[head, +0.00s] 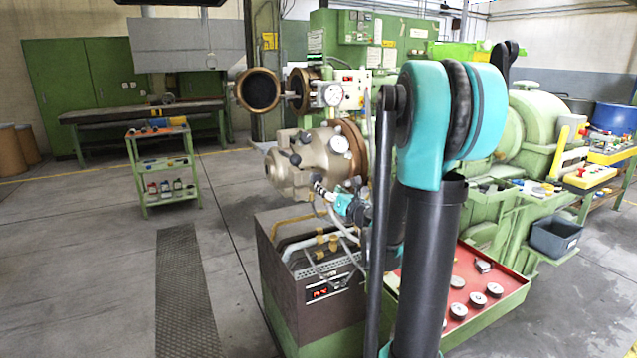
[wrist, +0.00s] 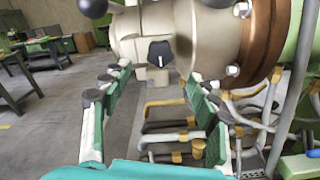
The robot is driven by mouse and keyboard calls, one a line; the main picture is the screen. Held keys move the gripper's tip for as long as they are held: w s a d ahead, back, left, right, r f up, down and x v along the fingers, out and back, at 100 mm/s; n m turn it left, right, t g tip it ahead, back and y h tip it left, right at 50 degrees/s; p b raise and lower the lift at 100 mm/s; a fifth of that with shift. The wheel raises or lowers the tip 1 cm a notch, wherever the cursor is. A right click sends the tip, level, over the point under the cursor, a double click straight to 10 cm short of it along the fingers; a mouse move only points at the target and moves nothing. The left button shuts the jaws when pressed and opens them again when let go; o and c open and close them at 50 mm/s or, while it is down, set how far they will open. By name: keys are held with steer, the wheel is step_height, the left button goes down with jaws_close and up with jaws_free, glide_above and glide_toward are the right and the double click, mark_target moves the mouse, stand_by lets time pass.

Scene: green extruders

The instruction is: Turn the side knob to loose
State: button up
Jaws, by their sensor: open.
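The side knob (wrist: 160,53) is black with a white pointer line and sits on the side of the beige extruder head (wrist: 190,33), in the upper middle of the wrist view. The pointer points down, slightly to the right. My gripper (wrist: 157,78) is open, with its green-and-white fingers to the left and right below the knob. Nothing is between the fingers, and they appear apart from the knob. In the head view my gripper (head: 322,190) is small beside the lower part of the extruder head (head: 313,155). I cannot make out the side knob there.
Black ball handles (wrist: 93,7) stick out from the extruder head. Hoses and brass fittings (wrist: 175,137) lie below the gripper, above a brown control cabinet (head: 312,270). A red tray (head: 478,290) stands to the right. The floor on the left is clear up to a green trolley (head: 163,165).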

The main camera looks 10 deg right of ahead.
mark_target(317, 180)
steer(key=x, duration=0.8)
steer(key=shift+w, duration=0.25)
steer(key=shift+c, duration=0.5)
steer(key=c, duration=1.1)
steer(key=shift+o, duration=0.2)
